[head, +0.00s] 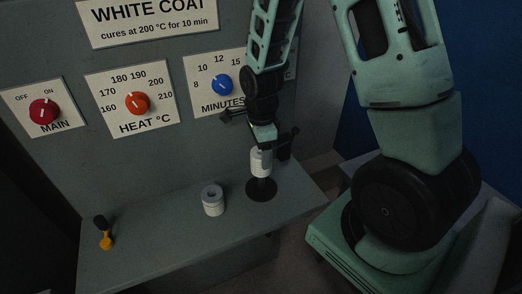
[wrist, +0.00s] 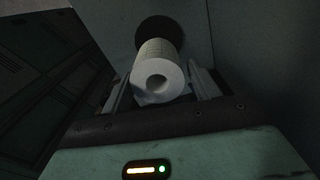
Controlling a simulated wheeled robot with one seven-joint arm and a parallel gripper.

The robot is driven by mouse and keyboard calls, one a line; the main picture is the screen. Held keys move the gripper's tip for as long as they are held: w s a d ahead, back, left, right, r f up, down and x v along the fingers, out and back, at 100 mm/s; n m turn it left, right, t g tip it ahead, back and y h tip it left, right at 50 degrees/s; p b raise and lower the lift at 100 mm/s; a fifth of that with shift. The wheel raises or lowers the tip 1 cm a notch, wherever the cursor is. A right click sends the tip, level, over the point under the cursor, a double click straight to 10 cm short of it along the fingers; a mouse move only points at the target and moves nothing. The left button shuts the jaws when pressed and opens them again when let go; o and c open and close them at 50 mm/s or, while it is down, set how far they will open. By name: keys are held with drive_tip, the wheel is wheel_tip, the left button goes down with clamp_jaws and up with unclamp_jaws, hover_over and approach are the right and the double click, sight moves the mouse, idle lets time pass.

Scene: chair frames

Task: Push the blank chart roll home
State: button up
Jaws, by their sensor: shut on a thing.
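A white chart roll (head: 261,162) stands upright between the fingers of my gripper (head: 262,148), above a round black base (head: 261,192) on the shelf. Dark material shows between the roll's lower end and the base; I cannot tell whether the roll is around a post. In the wrist view the roll (wrist: 160,54) shows its open hollow end towards me, with faint marks on its side and the black disc (wrist: 158,28) beyond. My gripper (wrist: 163,88) is shut on it. A second white roll (head: 213,205) stands on the shelf to the left. I cannot tell which is blank.
The grey shelf (head: 160,245) is clear between the second roll and an orange piece with a black knob (head: 104,235) at the left. Behind it a panel carries a red MAIN knob (head: 43,111), an orange HEAT knob (head: 137,103) and a blue MINUTES knob (head: 222,84).

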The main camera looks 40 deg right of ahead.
drive_tip(key=shift+f, duration=0.15)
drive_tip(key=shift+f+b, duration=2.8)
drive_tip(key=shift+f, duration=0.8)
drive_tip(key=shift+f, duration=0.15)
drive_tip(key=o, duration=1.1)
drive_tip(key=shift+c, duration=0.2)
wheel_tip(320, 180, up, 17)
drive_tip(key=b, duration=0.1)
drive_tip(key=shift+r+b, duration=0.2)
drive_tip(key=shift+b, duration=0.15)
